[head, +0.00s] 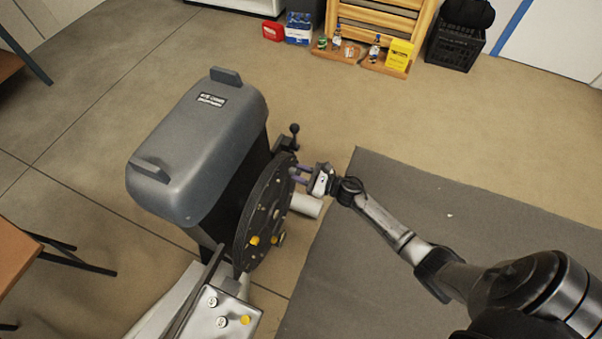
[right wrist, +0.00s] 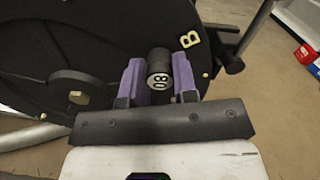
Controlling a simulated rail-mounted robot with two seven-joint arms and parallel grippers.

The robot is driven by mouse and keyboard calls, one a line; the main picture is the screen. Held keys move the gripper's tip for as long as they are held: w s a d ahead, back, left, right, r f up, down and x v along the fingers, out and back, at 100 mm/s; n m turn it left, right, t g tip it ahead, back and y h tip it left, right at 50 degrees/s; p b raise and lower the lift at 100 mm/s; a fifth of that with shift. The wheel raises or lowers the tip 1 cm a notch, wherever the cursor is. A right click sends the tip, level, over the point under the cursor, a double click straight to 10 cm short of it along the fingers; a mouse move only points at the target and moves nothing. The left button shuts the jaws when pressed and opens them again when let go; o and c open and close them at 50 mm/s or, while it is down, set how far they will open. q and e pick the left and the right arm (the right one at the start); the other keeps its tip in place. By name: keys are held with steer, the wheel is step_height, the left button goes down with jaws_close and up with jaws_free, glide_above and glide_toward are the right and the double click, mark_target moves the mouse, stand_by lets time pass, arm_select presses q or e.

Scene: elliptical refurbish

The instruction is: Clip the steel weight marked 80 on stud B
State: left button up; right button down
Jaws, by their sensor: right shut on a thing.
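The weight marked 80 (right wrist: 158,80) is a small dark cylinder with a pale numbered end. My right gripper (head: 302,174) is shut on it, one purple finger on each side in the right wrist view (right wrist: 159,82). It is right at the face of the black flywheel disc (head: 262,215), near its upper right edge in the head view. The letter B (right wrist: 190,39) is on the disc just above and right of the weight in the right wrist view. Stud B is hidden behind the weight, so I cannot tell whether they touch. My left gripper is not in view.
The grey machine housing (head: 205,140) stands left of the disc, with a black ball-topped lever (head: 294,130) behind it. A metal tray (head: 205,325) at the front holds several weights. Yellow pieces (head: 255,240) sit low on the disc. A grey mat (head: 400,220) lies right.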

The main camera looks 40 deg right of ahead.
steer(key=shift+w+a, duration=0.1)
steer(key=shift+w, duration=0.1)
stand_by(0.5)
steer(key=c, duration=1.3)
jaws_free()
steer(key=o, duration=0.3)
steer(key=shift+w+a, duration=0.1)
steer(key=shift+w, duration=0.15)
steer(key=shift+o, duration=1)
steer(key=shift+s, duration=0.1)
